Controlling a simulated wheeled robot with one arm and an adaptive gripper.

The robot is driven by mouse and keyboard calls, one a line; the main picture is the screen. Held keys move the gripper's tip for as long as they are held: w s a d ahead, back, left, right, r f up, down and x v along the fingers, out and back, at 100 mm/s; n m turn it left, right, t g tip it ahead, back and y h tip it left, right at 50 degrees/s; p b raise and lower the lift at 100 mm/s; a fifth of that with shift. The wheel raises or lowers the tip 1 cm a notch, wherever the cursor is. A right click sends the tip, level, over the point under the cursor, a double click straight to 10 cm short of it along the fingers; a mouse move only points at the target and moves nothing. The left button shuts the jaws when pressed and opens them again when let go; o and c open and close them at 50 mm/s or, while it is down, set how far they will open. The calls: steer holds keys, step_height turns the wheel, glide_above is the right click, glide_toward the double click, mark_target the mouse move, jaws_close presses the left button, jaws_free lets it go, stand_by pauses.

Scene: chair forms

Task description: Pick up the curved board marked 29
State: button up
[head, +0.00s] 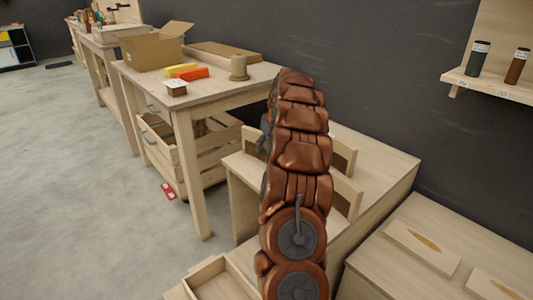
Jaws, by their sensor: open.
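I cannot make out a curved board marked 29, and no such number is readable here. My brown arm rises through the middle of the head view and covers part of a low wooden bench. Light wooden pieces (345,157) stand upright on that bench, partly behind my arm; I cannot tell whether any is curved or marked. The fingers of my gripper do not show. A small dark grey part beside my arm may belong to it.
A taller worktable (205,97) at the left holds an open cardboard box (154,52), yellow and orange blocks, and a spool (239,68). A slatted crate (190,150) is beneath it. A wall shelf (490,88) holds two jars. Grey floor lies open at left.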

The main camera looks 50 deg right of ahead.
steer(key=shift+r, duration=0.1)
steer(key=shift+c, duration=0.2)
jaws_close()
